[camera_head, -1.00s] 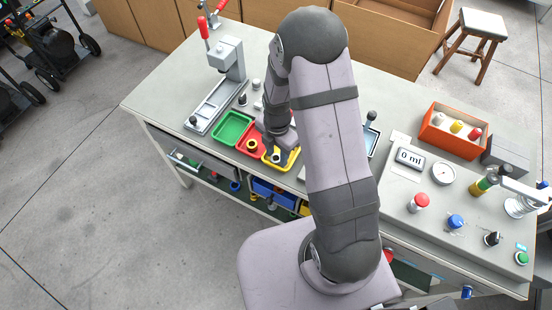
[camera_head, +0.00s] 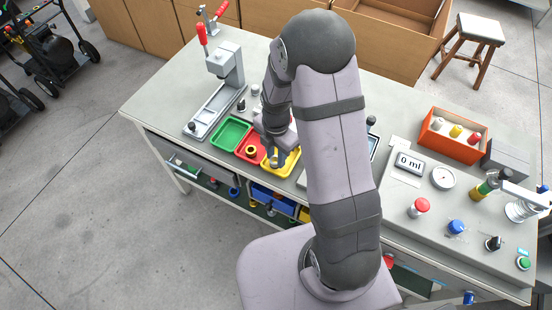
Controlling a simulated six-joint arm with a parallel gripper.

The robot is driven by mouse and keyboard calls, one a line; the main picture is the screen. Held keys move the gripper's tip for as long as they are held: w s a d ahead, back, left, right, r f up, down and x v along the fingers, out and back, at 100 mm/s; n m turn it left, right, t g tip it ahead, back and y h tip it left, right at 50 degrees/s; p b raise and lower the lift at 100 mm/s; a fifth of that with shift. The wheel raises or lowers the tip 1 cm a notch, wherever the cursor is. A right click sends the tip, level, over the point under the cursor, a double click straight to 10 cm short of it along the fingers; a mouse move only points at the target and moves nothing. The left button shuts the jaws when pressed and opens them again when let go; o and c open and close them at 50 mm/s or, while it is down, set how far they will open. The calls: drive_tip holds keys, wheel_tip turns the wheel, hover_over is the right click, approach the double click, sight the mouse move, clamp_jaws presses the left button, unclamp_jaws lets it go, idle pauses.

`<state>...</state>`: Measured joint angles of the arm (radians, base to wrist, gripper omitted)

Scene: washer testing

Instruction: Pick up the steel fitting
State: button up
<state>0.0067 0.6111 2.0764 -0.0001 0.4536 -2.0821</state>
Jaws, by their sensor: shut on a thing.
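My gripper (camera_head: 277,158) points down over the yellow tray (camera_head: 296,157) near the front edge of the bench. It is shut on the steel fitting (camera_head: 274,163), a small grey piece at the fingertips, low in the tray. The fingers hide part of the fitting. I cannot tell whether it still touches the tray floor.
A red tray (camera_head: 241,154) with a yellow-and-black ring (camera_head: 251,150) and a green tray (camera_head: 231,133) lie to the left. A grey press (camera_head: 226,65) stands at the back left. An orange box (camera_head: 453,145) with several capped pieces and a gauge panel are on the right.

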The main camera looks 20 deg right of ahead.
wheel_tip(320, 180, up, 8)
drive_tip(key=b, duration=0.1)
drive_tip(key=shift+f, duration=0.15)
